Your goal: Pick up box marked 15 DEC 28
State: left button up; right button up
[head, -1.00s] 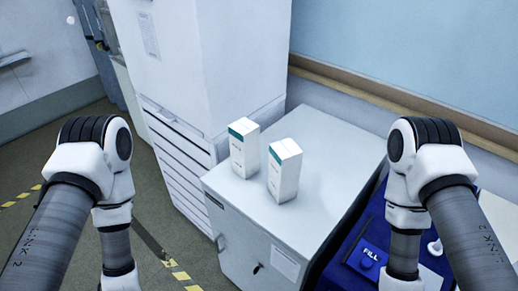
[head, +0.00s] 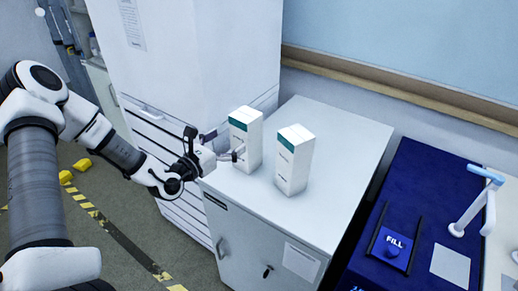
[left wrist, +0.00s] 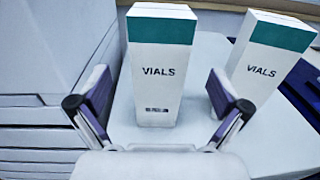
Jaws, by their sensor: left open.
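Two upright white boxes with teal bands stand on the grey-white cabinet top (head: 340,150): a left box (head: 247,150) and a right box (head: 292,170). The left wrist view shows the left box (left wrist: 157,90) and the right box (left wrist: 262,65), both reading VIALS. A small dark line below VIALS on the left box is too small to read, so I cannot tell which is marked 15 DEC 28. My left gripper (head: 226,145) is open beside the left box, its fingers to either side of it in the wrist view. My right gripper is out of view.
A tall white cabinet (head: 195,60) rises behind and left of the boxes. The cabinet top right of the boxes is clear.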

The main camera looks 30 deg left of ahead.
pick_arm(q)
jog(key=w, duration=0.5)
jog(key=w+d+p, duration=0.1)
jog(key=w, duration=0.2)
jog(key=shift+w+d+f, duration=0.1)
jog(key=shift+f, duration=0.15)
jog(key=c, duration=1.8)
